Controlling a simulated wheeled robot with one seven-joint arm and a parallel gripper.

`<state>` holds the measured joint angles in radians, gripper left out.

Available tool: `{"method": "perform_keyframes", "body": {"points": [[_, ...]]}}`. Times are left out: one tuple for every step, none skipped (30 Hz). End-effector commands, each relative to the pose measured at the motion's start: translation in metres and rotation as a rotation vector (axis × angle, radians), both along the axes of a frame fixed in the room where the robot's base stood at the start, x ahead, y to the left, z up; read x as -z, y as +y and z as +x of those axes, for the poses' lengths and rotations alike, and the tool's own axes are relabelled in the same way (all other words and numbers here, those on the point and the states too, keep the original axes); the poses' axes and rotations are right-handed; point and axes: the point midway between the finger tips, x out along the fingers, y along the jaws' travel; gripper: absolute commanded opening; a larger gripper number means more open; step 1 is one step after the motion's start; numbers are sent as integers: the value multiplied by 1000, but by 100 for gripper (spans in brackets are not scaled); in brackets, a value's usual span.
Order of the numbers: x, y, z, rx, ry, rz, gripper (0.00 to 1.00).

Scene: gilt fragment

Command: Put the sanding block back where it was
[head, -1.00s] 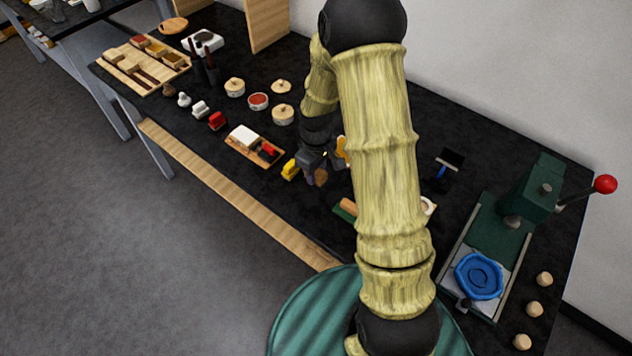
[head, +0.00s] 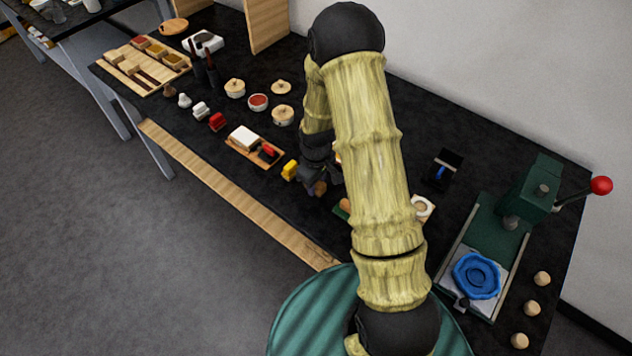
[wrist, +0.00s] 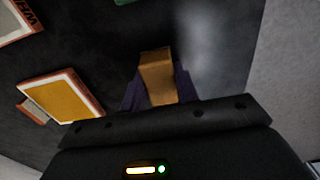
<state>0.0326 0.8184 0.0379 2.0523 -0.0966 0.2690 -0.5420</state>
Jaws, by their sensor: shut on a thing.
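My gripper (head: 321,181) is in the middle of the dark bench, partly hidden by my arm in the head view. It is shut on a tan-brown block, which I take to be the sanding block (wrist: 157,75); in the wrist view it sits between the dark fingers (wrist: 158,92). In the head view only a small brown end of the block (head: 319,188) shows below the fingers. I cannot tell whether it touches the bench. A green piece with a wooden part (head: 344,206) lies just right of the gripper, mostly behind my arm.
A yellow item (head: 290,169) is close on the gripper's left. A wooden tray (head: 239,149) with white and red items is further left. A yellow-orange pad (wrist: 65,100) shows in the wrist view.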

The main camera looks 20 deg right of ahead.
Motion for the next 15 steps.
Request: {"method": "perform_keyframes", "body": {"points": [[0, 0, 0, 0, 0, 0, 9], [0, 0, 0, 0, 0, 0, 9], [2, 0, 0, 0, 0, 0, 9], [3, 0, 0, 0, 0, 0, 9], [4, 0, 0, 0, 0, 0, 9], [3, 0, 0, 0, 0, 0, 34], [3, 0, 0, 0, 0, 0, 40], [3, 0, 0, 0, 0, 0, 46], [3, 0, 0, 0, 0, 0, 52], [3, 0, 0, 0, 0, 0, 52], [3, 0, 0, 0, 0, 0, 52], [3, 0, 0, 0, 0, 0, 52], [3, 0, 0, 0, 0, 0, 52], [3, 0, 0, 0, 0, 0, 52], [3, 0, 0, 0, 0, 0, 52]]}}
